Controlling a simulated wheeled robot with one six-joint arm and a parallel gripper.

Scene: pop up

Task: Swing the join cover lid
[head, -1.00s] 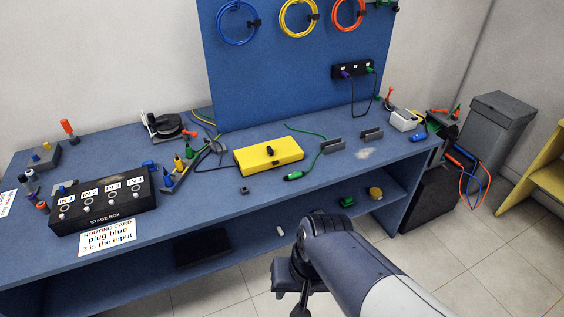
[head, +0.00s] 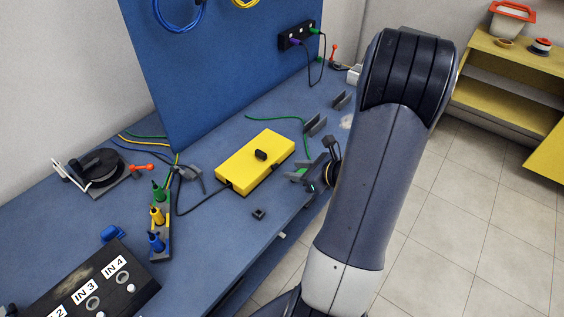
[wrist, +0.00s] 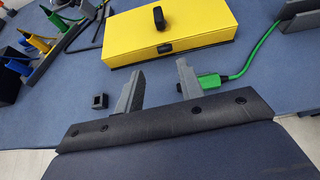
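A yellow box with a flat lid (head: 240,172) lies on the blue bench, and a black knob (head: 261,155) stands up from its top. In the wrist view, the yellow box (wrist: 200,25) is beyond my fingers, with the black knob (wrist: 159,17) on top and a small dark catch-like piece on its near side. The lid looks closed. My gripper (wrist: 160,85) is open and empty, short of the box's near side. In the head view, my gripper (head: 322,172) is at the bench's front edge, right of the box, partly hidden by my arm.
A green connector (wrist: 211,82) with its cable lies close to my right finger. A small dark square piece (head: 258,214) sits in front of the box. Grey upright brackets (head: 316,125) stand to the right. A rack of coloured plugs (head: 160,235) stands left.

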